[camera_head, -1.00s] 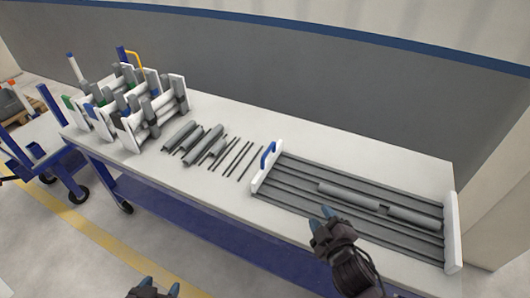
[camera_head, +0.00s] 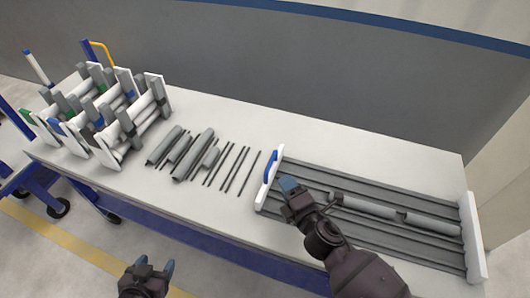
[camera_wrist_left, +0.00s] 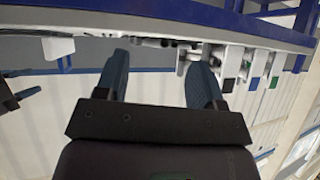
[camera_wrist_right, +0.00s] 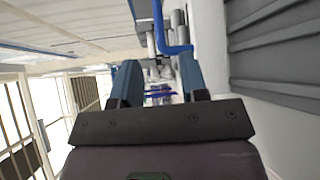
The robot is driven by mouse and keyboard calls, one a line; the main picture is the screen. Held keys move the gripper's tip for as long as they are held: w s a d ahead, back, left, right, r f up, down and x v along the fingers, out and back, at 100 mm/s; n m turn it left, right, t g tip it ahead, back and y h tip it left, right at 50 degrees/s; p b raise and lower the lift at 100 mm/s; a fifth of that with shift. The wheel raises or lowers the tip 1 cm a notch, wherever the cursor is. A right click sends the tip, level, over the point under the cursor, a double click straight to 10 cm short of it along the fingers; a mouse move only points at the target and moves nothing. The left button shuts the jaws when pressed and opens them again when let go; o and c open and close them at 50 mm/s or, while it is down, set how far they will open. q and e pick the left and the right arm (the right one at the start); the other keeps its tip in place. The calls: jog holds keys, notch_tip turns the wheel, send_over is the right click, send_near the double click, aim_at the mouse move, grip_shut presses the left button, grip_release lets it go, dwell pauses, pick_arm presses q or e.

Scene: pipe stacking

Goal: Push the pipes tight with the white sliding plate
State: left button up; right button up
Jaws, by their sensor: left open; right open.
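The white sliding plate (camera_head: 262,190) with its blue handle (camera_head: 270,167) stands at the left end of the grooved rack (camera_head: 360,180). Two grey pipes lie end to end in the rack: a left pipe (camera_head: 365,207) and a right pipe (camera_head: 433,225). My right gripper (camera_head: 289,184) is open and empty, just right of the handle and over the rack's left part. The right wrist view shows the blue handle (camera_wrist_right: 160,30) ahead of its open fingers (camera_wrist_right: 157,82). My left gripper (camera_head: 151,270) is open and empty, in front of the table, also seen in its wrist view (camera_wrist_left: 160,80).
A white end plate (camera_head: 472,235) closes the rack's right end. Several loose grey pipes and thin rods (camera_head: 190,152) lie left of the rack. White holders with pipes (camera_head: 100,115) stand at the table's left end. The table's back strip is clear.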

aim_at(271, 161)
jog(key=b+x, duration=0.1)
jog(key=x, duration=0.9)
jog(key=shift+w+a+b, duration=0.1)
jog(key=shift+w+b, duration=0.2)
grip_shut()
